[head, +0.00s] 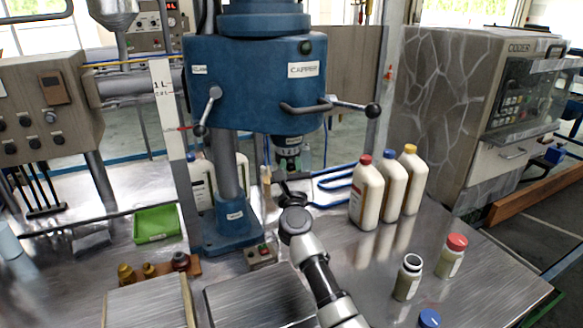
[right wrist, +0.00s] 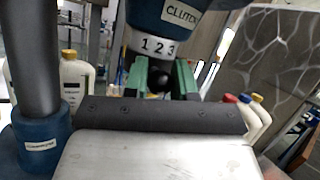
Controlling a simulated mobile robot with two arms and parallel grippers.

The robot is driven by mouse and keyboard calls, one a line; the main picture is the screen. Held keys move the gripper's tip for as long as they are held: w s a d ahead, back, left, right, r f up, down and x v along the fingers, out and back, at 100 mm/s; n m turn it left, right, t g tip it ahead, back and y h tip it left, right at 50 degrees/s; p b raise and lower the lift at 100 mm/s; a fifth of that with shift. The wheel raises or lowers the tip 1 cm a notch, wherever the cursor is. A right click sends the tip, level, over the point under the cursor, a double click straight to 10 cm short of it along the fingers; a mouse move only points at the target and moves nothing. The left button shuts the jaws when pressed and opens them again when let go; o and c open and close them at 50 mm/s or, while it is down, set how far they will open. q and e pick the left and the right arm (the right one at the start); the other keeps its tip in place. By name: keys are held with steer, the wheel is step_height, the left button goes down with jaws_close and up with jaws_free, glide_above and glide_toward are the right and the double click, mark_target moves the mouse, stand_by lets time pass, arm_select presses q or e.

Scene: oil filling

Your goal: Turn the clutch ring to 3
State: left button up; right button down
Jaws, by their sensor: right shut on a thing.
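The clutch ring is a pale band with the digits 1, 2 and 3 on the underside of the blue capper head (head: 250,85). It shows in the head view (head: 289,152) and larger in the right wrist view (right wrist: 153,46), below the CLUTCH label. My right gripper (head: 287,180) is just beneath it. I cannot make out the ring's pointer mark. My left gripper is not in view.
White bottles with red (head: 366,190), blue (head: 392,186) and yellow (head: 410,180) caps stand right of my arm. An open bottle (head: 408,277) and a red-capped one (head: 451,256) are nearer. The capper column (head: 226,175) and green tray (head: 156,224) are left.

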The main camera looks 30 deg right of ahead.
steer(key=y, duration=0.1)
steer(key=d+n+t+y, duration=0.1)
steer(key=shift+s+n+y, duration=0.15)
steer(key=shift+n+y, duration=0.15)
steer(key=shift+y, duration=0.1)
steer(key=shift+d+n+t+y+b, duration=0.15)
steer(key=shift+d+n+y+b, duration=0.4)
steer(key=shift+y, duration=0.9)
steer(key=shift+d+n+t+y+b, duration=0.1)
steer(key=shift+d+n+t+y, duration=0.1)
steer(key=shift+n+y, duration=0.95)
steer(key=shift+d+n+t+y+b, duration=0.15)
steer(key=shift+d+n+y+b, duration=0.2)
steer(key=shift+y, duration=1.35)
steer(key=c, duration=0.9)
jaws_free()
steer(key=shift+d, duration=0.1)
